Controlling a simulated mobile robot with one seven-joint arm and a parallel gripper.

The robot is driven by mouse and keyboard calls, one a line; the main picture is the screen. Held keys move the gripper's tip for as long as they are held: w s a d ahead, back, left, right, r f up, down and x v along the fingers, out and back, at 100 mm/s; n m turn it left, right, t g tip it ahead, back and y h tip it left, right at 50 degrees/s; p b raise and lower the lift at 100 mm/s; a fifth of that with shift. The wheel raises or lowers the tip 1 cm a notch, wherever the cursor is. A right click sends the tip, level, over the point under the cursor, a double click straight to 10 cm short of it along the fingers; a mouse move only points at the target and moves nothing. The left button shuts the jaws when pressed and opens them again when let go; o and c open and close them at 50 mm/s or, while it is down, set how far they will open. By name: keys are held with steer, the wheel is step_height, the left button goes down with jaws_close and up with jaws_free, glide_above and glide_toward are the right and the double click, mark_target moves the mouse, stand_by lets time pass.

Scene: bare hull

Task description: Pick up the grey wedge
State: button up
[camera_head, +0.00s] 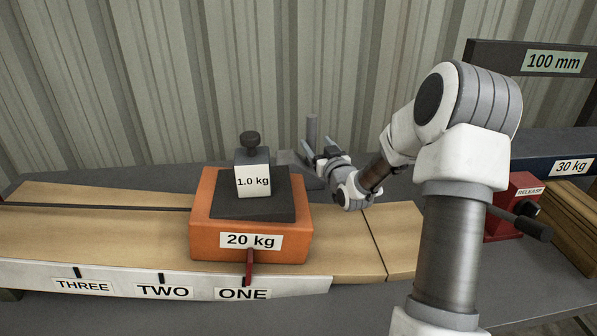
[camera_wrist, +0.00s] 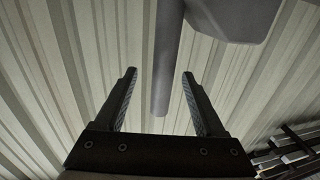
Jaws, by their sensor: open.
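The grey wedge (camera_head: 287,158) lies on the dark surface behind the orange block, with an upright grey post (camera_head: 311,128) beside or on it. Part of it is hidden by the orange block and my gripper. My gripper (camera_head: 319,148) is open at the wedge's right end, near the post. In the wrist view, a grey round post (camera_wrist: 167,70) shows between the two open fingers, and a larger grey body (camera_wrist: 236,16) is at the top right. I cannot tell whether the post is between the fingers in depth or beyond them. The jaws hold nothing.
An orange 20 kg block (camera_head: 206,239) on the wooden board (camera_head: 100,222) bears a dark plate (camera_head: 225,207) and a 1.0 kg weight (camera_head: 253,181). A red release box (camera_head: 517,190) and a 30 kg beam (camera_head: 540,167) are at right. A corrugated wall (camera_head: 200,70) stands behind.

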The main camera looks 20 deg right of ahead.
steer(key=shift+w+a+r+b, duration=0.15)
steer(key=shift+w+b, duration=0.25)
steer(key=shift+w, duration=1.3)
steer(key=shift+w+a+f+b, duration=0.1)
steer(key=shift+w+b, duration=0.25)
steer(key=shift+w, duration=1.35)
jaws_close()
steer(key=shift+r, duration=0.2)
